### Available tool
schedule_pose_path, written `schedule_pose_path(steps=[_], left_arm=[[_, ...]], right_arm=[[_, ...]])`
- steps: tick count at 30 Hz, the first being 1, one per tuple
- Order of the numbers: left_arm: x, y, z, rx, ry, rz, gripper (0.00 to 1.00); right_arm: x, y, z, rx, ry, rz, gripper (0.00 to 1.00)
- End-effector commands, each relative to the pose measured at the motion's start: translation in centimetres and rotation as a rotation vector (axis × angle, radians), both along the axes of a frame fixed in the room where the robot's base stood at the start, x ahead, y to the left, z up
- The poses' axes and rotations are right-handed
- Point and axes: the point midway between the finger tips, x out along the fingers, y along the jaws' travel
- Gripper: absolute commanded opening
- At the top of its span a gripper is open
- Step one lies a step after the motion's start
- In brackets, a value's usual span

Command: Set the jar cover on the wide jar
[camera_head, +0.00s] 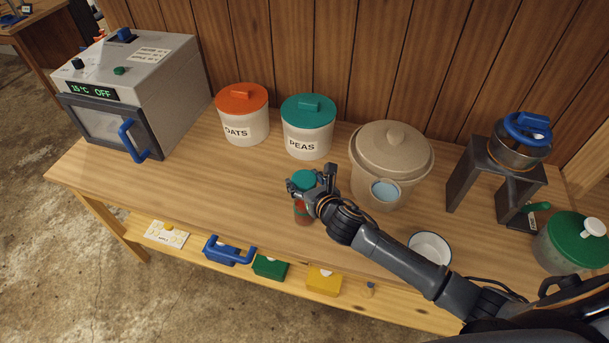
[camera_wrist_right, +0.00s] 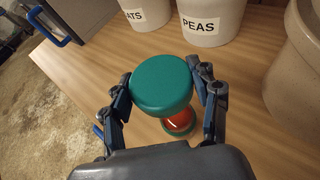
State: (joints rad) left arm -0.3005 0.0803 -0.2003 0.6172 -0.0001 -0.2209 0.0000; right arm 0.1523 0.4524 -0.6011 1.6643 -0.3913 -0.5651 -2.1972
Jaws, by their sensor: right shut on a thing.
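My left gripper is not in view.
The OATS canister (camera_head: 246,127) and PEAS canister (camera_head: 308,142) stand behind the gripper. A large beige lidded crock (camera_head: 380,180) is close on its right. A white bowl (camera_head: 430,246) sits under my right forearm. The table is clear to the left.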

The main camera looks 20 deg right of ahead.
Motion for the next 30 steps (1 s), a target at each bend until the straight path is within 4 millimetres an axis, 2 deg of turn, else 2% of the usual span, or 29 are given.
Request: schedule_pose_path(steps=[4, 10, 21, 30], left_arm=[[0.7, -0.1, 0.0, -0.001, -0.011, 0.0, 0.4], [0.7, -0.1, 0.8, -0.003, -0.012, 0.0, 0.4], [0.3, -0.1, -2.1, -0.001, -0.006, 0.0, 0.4], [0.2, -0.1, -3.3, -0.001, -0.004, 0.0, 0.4]], right_arm=[[0.0, 0.0, 0.0, 0.0, 0.0, 0.0, 0.39], [-0.1, 0.0, 0.3, -0.001, 0.0, 0.002, 0.39], [-0.1, 0.0, -3.8, 0.0, 0.0, -0.001, 0.39], [-0.1, 0.0, -5.7, 0.001, -0.001, 0.001, 0.39]])
